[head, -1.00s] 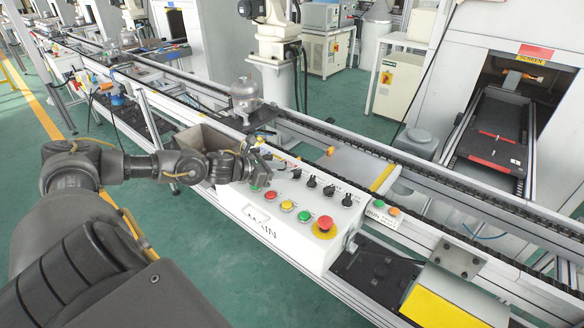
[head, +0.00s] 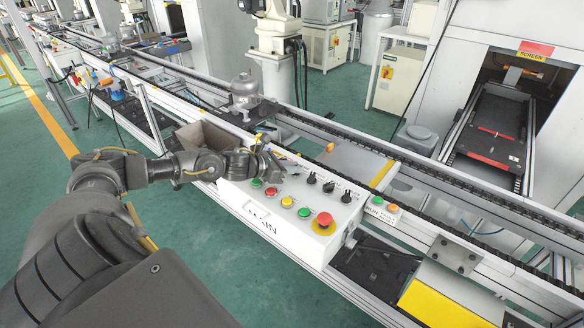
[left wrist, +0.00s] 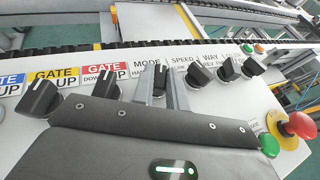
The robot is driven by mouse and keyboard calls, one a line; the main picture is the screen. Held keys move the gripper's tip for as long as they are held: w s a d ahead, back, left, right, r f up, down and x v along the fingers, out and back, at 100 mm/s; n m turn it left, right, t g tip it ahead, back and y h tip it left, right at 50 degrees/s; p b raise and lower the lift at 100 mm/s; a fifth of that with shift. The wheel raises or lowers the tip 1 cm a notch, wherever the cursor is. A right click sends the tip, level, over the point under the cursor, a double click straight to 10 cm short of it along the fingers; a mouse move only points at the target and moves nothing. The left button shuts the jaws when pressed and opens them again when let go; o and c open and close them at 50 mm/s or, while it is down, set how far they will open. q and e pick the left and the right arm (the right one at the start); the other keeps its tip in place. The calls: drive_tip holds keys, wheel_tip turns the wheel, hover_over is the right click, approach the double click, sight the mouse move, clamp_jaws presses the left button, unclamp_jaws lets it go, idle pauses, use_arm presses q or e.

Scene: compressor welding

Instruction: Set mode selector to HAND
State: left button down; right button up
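The mode selector (left wrist: 158,79) is a black knob under the "MODE" label (left wrist: 147,61) on the white control box (head: 252,203). The word left of it starts with "HA". Its handle points roughly up toward the label. My left gripper (left wrist: 160,75) has its two grey fingers apart, one on each side of this knob. I cannot tell whether they touch it. In the head view my left gripper (head: 274,166) is over the box's far left part and hides the selector. My right gripper is not in view.
Other black knobs (left wrist: 199,75) stand close to the right, and one (left wrist: 106,83) to the left. The box's near side carries coloured buttons (head: 287,202) and a red emergency stop (head: 325,219). A conveyor rail (head: 355,148) runs behind.

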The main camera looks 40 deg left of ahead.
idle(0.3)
use_arm(q)
drive_tip(key=shift+d+f+n+t+y+b, duration=0.15)
drive_tip(key=shift+n+t+y+b, duration=0.3)
drive_tip(key=shift+n+y, duration=0.6)
drive_tip(key=n+y+b, duration=0.2)
drive_tip(key=y, duration=0.1)
drive_tip(key=shift+d+n, duration=0.25)
drive_tip(key=n+y+b, duration=0.3)
drive_tip(key=y+b, duration=0.1)
drive_tip(key=shift+d+g, duration=0.15)
drive_tip(key=shift+g, duration=0.1)
drive_tip(key=shift+r+n+g+y+b, duration=0.2)
drive_tip(key=shift+n+g+y+b, duration=0.1)
drive_tip(key=shift+n+y+b, duration=0.45)
drive_tip(key=c, duration=1.4)
unclamp_jaws()
